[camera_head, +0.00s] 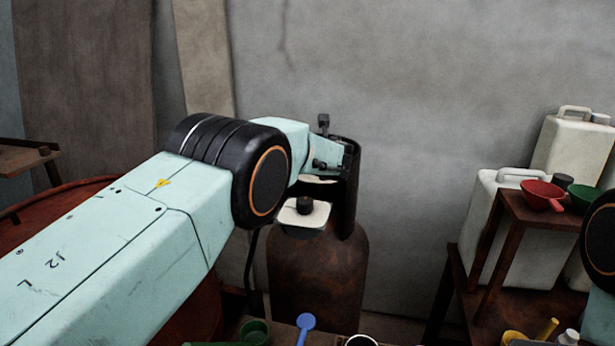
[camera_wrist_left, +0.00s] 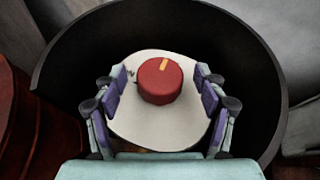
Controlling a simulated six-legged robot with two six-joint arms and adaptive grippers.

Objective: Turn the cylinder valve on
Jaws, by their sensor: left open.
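The cylinder valve's red round knob (camera_wrist_left: 159,84) has a yellow mark near its upper edge in the left wrist view. It sits over a pale disc (camera_wrist_left: 135,128). My left gripper (camera_wrist_left: 160,81) is open around the knob, one finger on each side, with a gap at both sides. In the head view the rusty brown cylinder (camera_head: 318,275) stands against the wall, with a dark open guard (camera_head: 350,195) at its top. My left arm reaches from the left to this guard and hides the knob and fingertips. My right gripper is out of view.
The dark guard wall (camera_wrist_left: 255,60) curves closely around the gripper. At right, a brown stand (camera_head: 515,210) holds a red bowl (camera_head: 543,196) and green bowl, near white jerrycans (camera_head: 575,145). A blue scoop (camera_head: 306,322) lies at the bottom. A red drum (camera_head: 60,207) is at left.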

